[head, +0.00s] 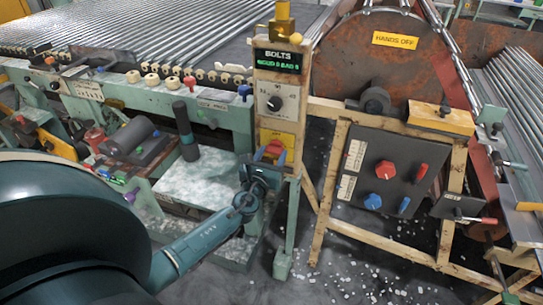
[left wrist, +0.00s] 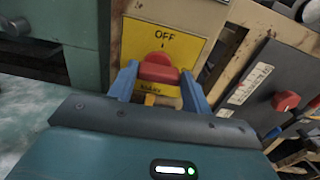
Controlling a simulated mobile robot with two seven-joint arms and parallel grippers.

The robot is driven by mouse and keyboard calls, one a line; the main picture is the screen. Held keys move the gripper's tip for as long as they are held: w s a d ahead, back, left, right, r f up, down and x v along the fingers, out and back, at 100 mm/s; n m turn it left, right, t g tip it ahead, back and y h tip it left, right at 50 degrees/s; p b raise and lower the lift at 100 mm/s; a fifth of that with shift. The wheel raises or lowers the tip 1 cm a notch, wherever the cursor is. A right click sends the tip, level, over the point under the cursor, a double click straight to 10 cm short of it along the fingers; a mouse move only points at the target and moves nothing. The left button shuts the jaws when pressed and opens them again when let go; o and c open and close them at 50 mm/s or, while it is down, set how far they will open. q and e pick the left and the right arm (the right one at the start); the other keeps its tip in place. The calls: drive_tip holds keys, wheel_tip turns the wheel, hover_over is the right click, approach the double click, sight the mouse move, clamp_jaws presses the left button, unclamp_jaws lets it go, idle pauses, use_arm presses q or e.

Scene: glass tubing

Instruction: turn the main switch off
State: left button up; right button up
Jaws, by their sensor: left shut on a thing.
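The main switch has a red handle (head: 273,147) on a yellow plate (head: 288,139) low on the cream control post. In the left wrist view the red handle (left wrist: 158,68) stands out below the word OFF and its tick mark on the yellow plate (left wrist: 178,40). My left gripper (left wrist: 160,84) has its two blue fingers on either side of the handle and is shut on it; it also shows in the head view (head: 270,158). A small yellow label sits below the handle, between the fingers. The handle's exact angle is hard to tell. My right gripper is not in view.
A black dial (head: 274,103) and a green-lettered BOLTS display (head: 277,60) are above the switch. A dark panel (head: 372,225) with red and blue knobs stands to the right. A green bench (head: 205,183) lies to the left. Glass bits litter the floor.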

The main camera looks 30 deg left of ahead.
use_arm(q)
drive_tip(key=shift+f, duration=0.1)
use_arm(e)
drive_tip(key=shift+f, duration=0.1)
use_arm(q)
drive_tip(key=shift+n+b, duration=0.5)
drive_tip(key=shift+n, duration=0.3)
drive_tip(key=n+b, duration=0.1)
drive_tip(key=n, duration=0.1)
drive_tip(key=shift+a+n, duration=0.1)
drive_tip(key=shift+n, duration=0.2)
drive_tip(key=n+b, duration=0.2)
drive_tip(key=n, duration=0.2)
drive_tip(key=n+b, duration=0.1)
drive_tip(key=n, duration=0.4)
drive_tip(key=shift+a, duration=0.15)
drive_tip(key=n, duration=0.3)
drive_tip(key=shift+b, duration=0.3)
drive_tip(key=shift+n, duration=0.7)
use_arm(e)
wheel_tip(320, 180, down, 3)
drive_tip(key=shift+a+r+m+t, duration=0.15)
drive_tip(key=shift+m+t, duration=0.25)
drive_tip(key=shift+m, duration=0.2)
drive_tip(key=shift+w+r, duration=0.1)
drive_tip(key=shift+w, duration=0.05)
